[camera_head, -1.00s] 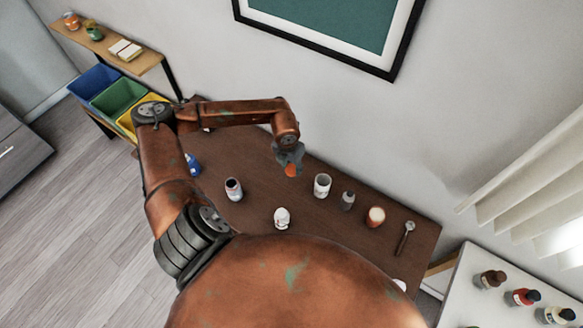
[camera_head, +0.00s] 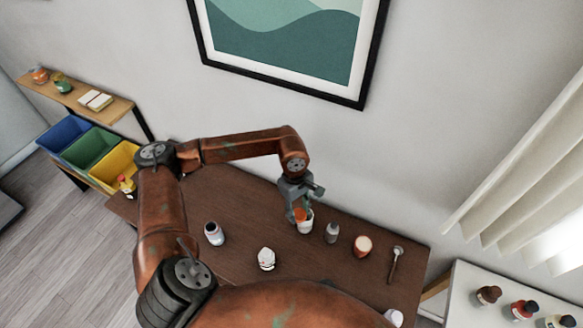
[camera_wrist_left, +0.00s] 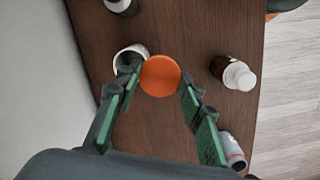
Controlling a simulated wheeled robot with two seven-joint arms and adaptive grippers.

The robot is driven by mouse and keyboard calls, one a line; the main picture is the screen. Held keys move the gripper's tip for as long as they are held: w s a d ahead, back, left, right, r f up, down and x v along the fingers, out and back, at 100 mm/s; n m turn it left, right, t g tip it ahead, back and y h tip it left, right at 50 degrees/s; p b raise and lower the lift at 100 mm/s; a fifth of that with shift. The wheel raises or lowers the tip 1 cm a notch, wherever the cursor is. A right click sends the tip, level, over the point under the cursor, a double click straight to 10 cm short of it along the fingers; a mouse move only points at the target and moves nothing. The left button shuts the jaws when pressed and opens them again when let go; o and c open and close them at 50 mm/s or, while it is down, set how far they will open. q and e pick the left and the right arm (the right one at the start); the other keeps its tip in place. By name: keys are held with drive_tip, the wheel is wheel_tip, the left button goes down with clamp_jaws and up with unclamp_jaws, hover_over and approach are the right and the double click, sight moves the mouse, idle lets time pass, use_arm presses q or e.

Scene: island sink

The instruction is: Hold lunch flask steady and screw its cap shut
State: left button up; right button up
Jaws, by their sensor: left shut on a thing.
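My left gripper (camera_head: 298,211) is shut on an orange round cap (camera_head: 300,215). The left wrist view shows the cap (camera_wrist_left: 160,76) between the green-padded fingertips (camera_wrist_left: 160,88). A white open-topped container (camera_head: 306,227), which looks like the lunch flask, stands upright on the table below and beside the cap. In the left wrist view its open rim (camera_wrist_left: 128,60) shows just left of the cap, partly behind a finger. The cap looks apart from the rim; its exact height above it I cannot tell. My right gripper is not in view.
On the brown table (camera_head: 200,200) stand a grey bottle (camera_head: 332,232), a reddish-white jar (camera_head: 362,246), a small white object (camera_head: 266,259) and a white bottle (camera_head: 214,233). A spoon-like utensil (camera_head: 395,262) lies at the right. The wall is close behind.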

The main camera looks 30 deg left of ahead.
use_arm(q)
drive_tip(key=s+d+r+m+g+y, duration=0.1)
drive_tip(key=d+r+m, duration=0.3)
drive_tip(key=m, duration=1)
drive_tip(key=shift+s+d+r+b, duration=0.25)
drive_tip(key=shift+s+d+b, duration=0.1)
drive_tip(key=shift+d+b, duration=0.1)
